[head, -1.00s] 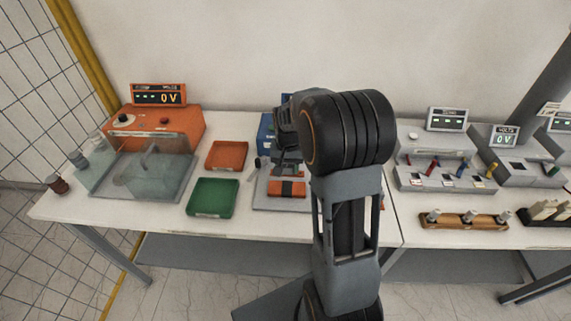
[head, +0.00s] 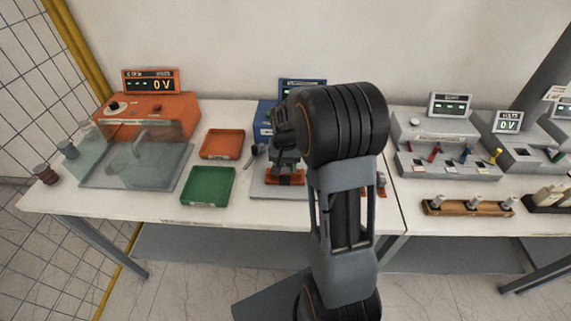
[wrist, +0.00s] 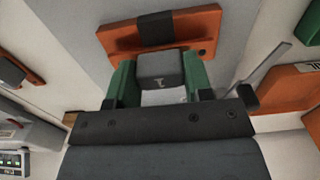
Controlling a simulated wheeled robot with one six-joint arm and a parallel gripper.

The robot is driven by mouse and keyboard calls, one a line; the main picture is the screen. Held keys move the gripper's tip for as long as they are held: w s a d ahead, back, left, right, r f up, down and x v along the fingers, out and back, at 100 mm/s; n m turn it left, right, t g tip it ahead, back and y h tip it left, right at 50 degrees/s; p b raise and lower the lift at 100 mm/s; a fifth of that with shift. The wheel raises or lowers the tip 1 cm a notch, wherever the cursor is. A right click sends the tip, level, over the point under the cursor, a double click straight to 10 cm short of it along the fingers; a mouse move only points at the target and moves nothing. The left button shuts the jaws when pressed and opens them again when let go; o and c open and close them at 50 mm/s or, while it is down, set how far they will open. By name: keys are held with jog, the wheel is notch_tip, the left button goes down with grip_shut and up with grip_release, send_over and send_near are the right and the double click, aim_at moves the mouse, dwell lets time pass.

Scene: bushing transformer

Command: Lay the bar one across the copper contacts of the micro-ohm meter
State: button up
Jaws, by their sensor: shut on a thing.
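My gripper (wrist: 162,85) is shut on a dark grey block (wrist: 160,68) with a small pale mark, between two green finger pads. An orange bar-like piece (wrist: 190,32) with a black band lies just beyond the block in the wrist view. Whether block and orange piece are joined, I cannot tell. In the head view my gripper (head: 285,163) is low over a grey plate (head: 262,190), with orange (head: 285,179) showing under its tips. A blue instrument (head: 264,120), seemingly the micro-ohm meter, stands behind, partly hidden by my arm. I cannot make out its copper contacts.
A green tray (head: 208,202) and an orange tray (head: 222,156) lie left of the plate. Farther left is an orange tester (head: 175,108) with a clear cover. Grey instruments (head: 435,165) and a wooden rack (head: 468,211) stand on the right.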

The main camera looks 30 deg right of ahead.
aim_at(285, 165)
jog(key=shift+f+b, duration=0.45)
jog(key=shift+f, duration=0.15)
jog(key=o, duration=1.1)
notch_tip(285, 165, up, 14)
jog(key=s+a+n+t, duration=0.1)
jog(key=s+a+n, duration=0.1)
jog(key=s, duration=0.3)
jog(key=s+a+f+n+t, duration=0.1)
jog(key=s+a+n, duration=0.1)
jog(key=s+a, duration=0.2)
jog(key=s+a+n+t, duration=0.1)
jog(key=s+a+t, duration=0.1)
jog(key=s, duration=0.5)
jog(key=shift+a+f+n+b, duration=0.35)
jog(key=shift+a+n+b, duration=0.05)
jog(key=shift+a, duration=0.2)
